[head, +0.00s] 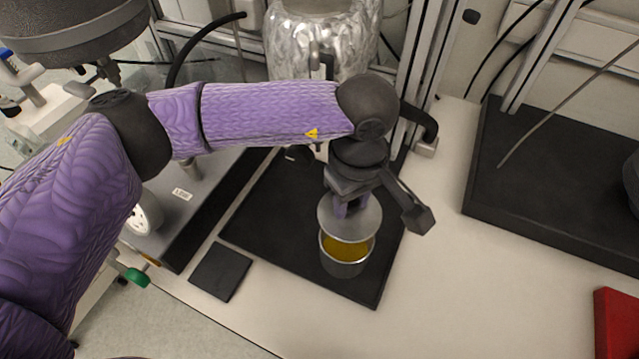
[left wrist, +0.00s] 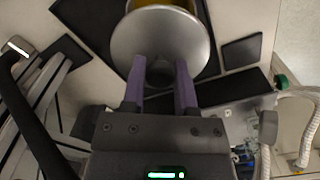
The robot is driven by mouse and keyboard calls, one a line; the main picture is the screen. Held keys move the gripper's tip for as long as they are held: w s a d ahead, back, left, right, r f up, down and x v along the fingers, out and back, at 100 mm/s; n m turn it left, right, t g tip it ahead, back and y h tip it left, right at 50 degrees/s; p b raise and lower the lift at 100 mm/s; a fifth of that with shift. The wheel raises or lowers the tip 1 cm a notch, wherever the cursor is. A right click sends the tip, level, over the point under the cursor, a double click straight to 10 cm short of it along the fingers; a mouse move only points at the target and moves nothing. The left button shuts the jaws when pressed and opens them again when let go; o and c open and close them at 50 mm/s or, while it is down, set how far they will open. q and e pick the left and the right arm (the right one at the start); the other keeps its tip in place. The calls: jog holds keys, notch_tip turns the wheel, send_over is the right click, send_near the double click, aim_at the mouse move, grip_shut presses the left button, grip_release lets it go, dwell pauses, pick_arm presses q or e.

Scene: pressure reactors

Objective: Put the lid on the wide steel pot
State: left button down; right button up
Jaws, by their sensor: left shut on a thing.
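The wide steel pot (head: 344,266) stands upright on a black mat and holds a yellow-brown content. The round steel lid (head: 362,222) is held above the pot, over its far part, with the near part of the opening still showing. My left gripper (head: 350,206) is shut on the lid from above. A strip of the pot's yellow content shows past the lid's edge there. My right gripper is not in view.
The black mat (head: 270,225) lies under the pot. A small dark square plate (head: 220,271) lies left of it. A foil-wrapped vessel (head: 322,45) and metal frame posts stand behind. A black tray (head: 560,190) and a red object (head: 616,322) are at right. White table between is clear.

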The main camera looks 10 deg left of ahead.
pick_arm(q)
jog(key=shift+d+f, duration=0.15)
jog(key=shift+s+f, duration=0.1)
jog(key=shift+f, duration=0.1)
notch_tip(320, 180, down, 5)
jog(key=b, duration=0.4)
jog(key=shift+s+f, duration=0.1)
jog(key=shift+f, duration=0.25)
jog(key=shift+b, duration=0.6)
dwell(0.4)
dwell(0.3)
jog(key=shift+f+b, duration=0.15)
jog(key=shift+b, duration=0.2)
